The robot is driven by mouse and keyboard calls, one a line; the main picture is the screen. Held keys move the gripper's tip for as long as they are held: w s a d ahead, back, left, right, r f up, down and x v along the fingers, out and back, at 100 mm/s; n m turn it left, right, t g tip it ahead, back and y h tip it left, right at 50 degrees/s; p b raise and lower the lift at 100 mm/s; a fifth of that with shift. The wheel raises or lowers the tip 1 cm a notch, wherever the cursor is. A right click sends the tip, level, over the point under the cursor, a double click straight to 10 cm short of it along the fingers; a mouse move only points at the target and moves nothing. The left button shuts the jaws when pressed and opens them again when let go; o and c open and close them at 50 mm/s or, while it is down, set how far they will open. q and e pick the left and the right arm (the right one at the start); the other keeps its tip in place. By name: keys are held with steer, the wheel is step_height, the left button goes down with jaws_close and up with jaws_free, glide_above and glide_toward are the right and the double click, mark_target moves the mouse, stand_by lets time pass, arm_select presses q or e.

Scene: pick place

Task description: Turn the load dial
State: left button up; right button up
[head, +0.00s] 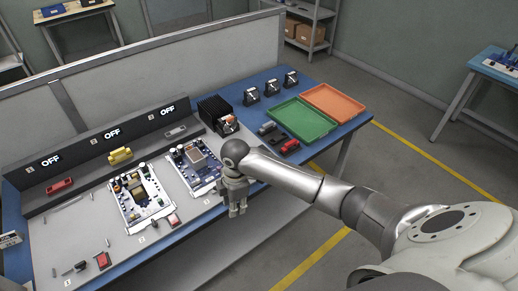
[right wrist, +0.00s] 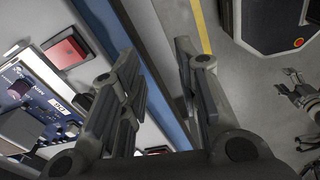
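The black finned box (head: 214,108), which looks like the load unit, stands at the back of the bench; a light panel with a dark knob, probably the dial (head: 228,125), is on its front. My right gripper (head: 238,208) hangs fingers-down at the bench's front edge, in front of the box and apart from it. In the right wrist view its fingers (right wrist: 155,85) are spread with nothing between them. My left gripper (right wrist: 285,82) shows small at the right of that view, its fingers seemingly apart; the head view does not show it.
Two circuit boards (head: 142,198) (head: 194,167) lie on the grey mat, with red switches near the front edge. A dark rail (head: 85,158) with OFF displays runs behind. Green (head: 300,122) and orange (head: 338,103) trays and several small black devices (head: 271,87) are at right.

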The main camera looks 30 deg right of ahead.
steer(key=shift+n+h, duration=0.4)
steer(key=shift+n, duration=0.3)
steer(key=w+d+r, duration=0.4)
steer(key=d, duration=0.1)
steer(key=w+d+r, duration=0.2)
steer(key=w+d, duration=0.1)
steer(key=shift+d+r, duration=0.1)
steer(key=shift+d, duration=0.1)
steer(key=w+d+r, duration=0.4)
steer(key=d+r, duration=0.4)
steer(key=d, duration=0.1)
steer(key=shift+n+g, duration=0.3)
steer(key=shift+n, duration=0.1)
steer(key=f, duration=0.5)
steer(key=f+p, duration=0.1)
steer(key=f, duration=0.4)
steer(key=shift+w+a+f+p, duration=0.15)
steer(key=shift+w+a+p, duration=0.05)
steer(key=shift+p, duration=0.1)
jaws_close()
